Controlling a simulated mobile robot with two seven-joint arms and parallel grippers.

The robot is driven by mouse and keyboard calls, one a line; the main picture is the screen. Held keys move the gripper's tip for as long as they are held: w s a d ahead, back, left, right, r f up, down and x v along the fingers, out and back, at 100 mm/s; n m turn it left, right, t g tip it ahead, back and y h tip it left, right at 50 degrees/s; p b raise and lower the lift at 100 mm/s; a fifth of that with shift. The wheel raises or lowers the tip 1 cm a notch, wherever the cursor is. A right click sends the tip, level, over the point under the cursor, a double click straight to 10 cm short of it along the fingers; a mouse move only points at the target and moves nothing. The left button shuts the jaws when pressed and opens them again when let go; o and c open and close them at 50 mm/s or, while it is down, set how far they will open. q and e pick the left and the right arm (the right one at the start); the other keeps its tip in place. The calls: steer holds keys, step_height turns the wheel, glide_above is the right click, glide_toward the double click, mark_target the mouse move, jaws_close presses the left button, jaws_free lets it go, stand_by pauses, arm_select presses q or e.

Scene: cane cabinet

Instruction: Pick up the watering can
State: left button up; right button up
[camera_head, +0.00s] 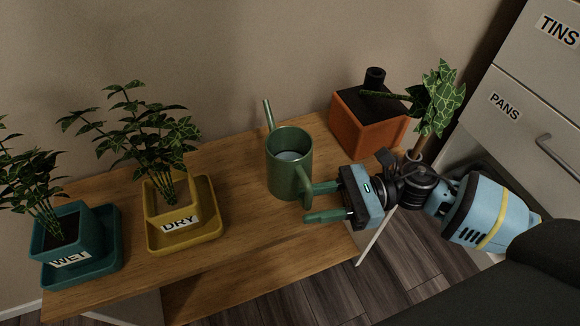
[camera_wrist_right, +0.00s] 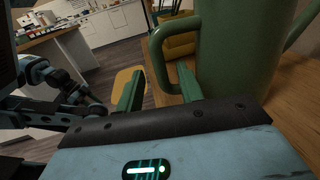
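The green watering can (camera_head: 285,168) stands upright on the wooden bench in the head view, with its spout pointing up and away and its handle facing my right gripper. My right gripper (camera_head: 310,203) is open at the can's right side, with its two green fingers apart and their tips close to the handle. In the right wrist view, the can (camera_wrist_right: 235,50) fills the upper right and its handle shows just ahead of and between the open fingers (camera_wrist_right: 160,70). I cannot tell whether a finger touches it.
On the wooden bench (camera_head: 235,160) are a yellow pot marked DRY (camera_head: 178,222) and a teal pot marked WET (camera_head: 68,245) to the left. An orange pot (camera_head: 370,135) stands behind my right gripper. A cabinet with TINS and PANS drawers (camera_head: 520,75) is at right.

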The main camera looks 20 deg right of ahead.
steer(key=shift+w+a, duration=0.2)
steer(key=shift+a, duration=0.65)
steer(key=shift+w+a, duration=0.2)
steer(key=shift+a, duration=0.6)
jaws_close()
